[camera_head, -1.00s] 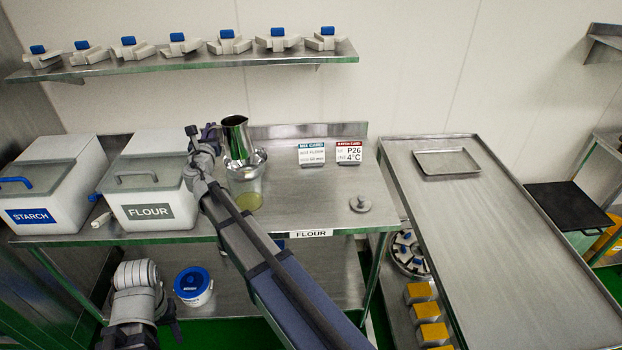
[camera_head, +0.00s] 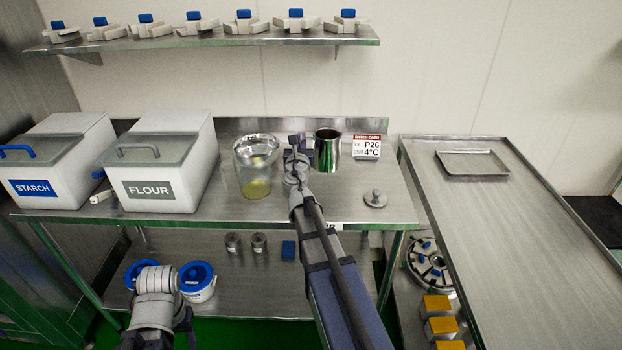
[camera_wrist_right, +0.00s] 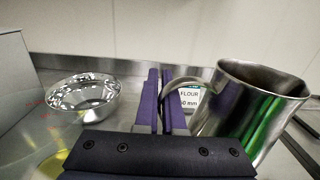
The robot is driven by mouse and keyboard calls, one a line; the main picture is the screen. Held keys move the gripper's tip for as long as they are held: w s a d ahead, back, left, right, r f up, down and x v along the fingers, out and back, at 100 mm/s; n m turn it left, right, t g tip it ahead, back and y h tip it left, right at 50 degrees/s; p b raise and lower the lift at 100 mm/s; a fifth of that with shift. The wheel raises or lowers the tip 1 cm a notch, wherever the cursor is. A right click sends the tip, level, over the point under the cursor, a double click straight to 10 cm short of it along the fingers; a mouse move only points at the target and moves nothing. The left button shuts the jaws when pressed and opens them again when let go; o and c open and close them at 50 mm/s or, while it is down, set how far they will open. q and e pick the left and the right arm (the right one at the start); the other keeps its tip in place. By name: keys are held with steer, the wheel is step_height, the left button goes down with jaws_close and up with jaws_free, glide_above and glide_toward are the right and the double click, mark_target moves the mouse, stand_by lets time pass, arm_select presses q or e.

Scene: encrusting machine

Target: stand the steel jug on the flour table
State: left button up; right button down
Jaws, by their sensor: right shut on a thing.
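The steel jug (camera_head: 327,152) is upright over the back middle of the flour table (camera_head: 350,198), left of the red batch card. My right gripper (camera_head: 297,146) is left of the jug and shut on its handle. The wrist view shows the jug (camera_wrist_right: 245,105) at the right, looking tilted there, with its handle between the purple fingers (camera_wrist_right: 165,100). Whether the jug's base touches the table I cannot tell. My left gripper (camera_head: 160,330) is low at the bottom left, partly cut off, its fingers unclear.
A glass jar (camera_head: 257,182) with yellow contents and a steel bowl (camera_wrist_right: 82,92) over it stand left of my gripper. A steel lid (camera_head: 374,199) lies front right. Flour bin (camera_head: 160,165) and starch bin (camera_head: 50,160) fill the left. The batch card (camera_head: 366,147) stands behind.

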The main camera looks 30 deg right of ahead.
steer(key=shift+s+d+f, duration=0.35)
steer(key=shift+d, duration=0.1)
steer(key=shift+f, duration=0.1)
step_height(320, 180, down, 6)
steer(key=b, duration=0.6)
steer(key=shift+b, duration=0.3)
step_height(320, 180, down, 4)
steer(key=b, duration=0.3)
steer(key=shift+b, duration=0.4)
